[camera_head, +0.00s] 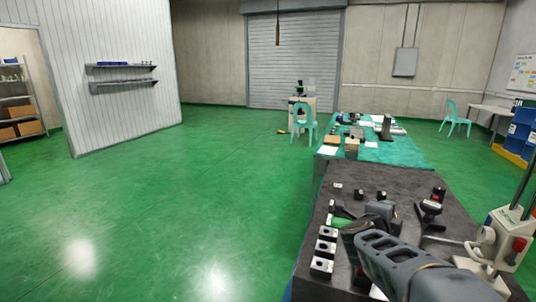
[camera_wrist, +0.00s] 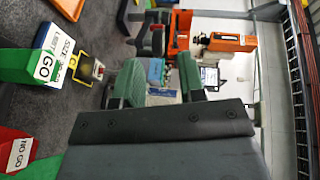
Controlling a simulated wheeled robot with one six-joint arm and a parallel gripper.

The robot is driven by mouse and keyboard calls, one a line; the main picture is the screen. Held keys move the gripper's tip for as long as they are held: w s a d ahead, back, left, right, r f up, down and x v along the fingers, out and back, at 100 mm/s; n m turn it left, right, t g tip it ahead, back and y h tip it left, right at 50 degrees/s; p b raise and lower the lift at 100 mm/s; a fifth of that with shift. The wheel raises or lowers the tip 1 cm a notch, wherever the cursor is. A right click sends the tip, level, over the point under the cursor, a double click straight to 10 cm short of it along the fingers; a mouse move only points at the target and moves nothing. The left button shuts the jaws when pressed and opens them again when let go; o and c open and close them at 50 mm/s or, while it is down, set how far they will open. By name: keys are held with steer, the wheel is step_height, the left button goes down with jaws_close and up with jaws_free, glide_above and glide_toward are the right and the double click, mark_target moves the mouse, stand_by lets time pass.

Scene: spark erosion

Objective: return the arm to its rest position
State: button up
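My gripper (camera_wrist: 160,82) shows in the wrist view with its two green-padded fingers apart. I see nothing held between them; the gap opens onto background things. In the head view my grey arm reaches from the lower right over the dark table, bent at the wrist. The gripper end lies low near the table's left side, and its fingers are hard to make out there. The dark table (camera_head: 375,180) is under the arm.
A white machine (camera_head: 508,240) stands at right. Green floor (camera_head: 180,200) at left is clear.

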steer(key=s+a+f+n+y+p, duration=0.1)
steer(key=s+a+n+y, duration=0.1)
steer(key=a+n+y, duration=0.55)
steer(key=s+a+f+n+y+p, duration=0.1)
steer(key=s+a+f+n+y, duration=0.15)
steer(key=a+n+y, duration=0.45)
steer(key=s+f+n+g+h+p, duration=0.1)
steer(key=s+f+n+g+h, duration=0.2)
steer(key=s+n, duration=0.8)
steer(key=s+f+g, duration=0.2)
steer(key=s+g, duration=0.1)
steer(key=g, duration=0.1)
steer(key=shift+a+f+g, duration=0.15)
steer(key=shift+a+g, duration=0.25)
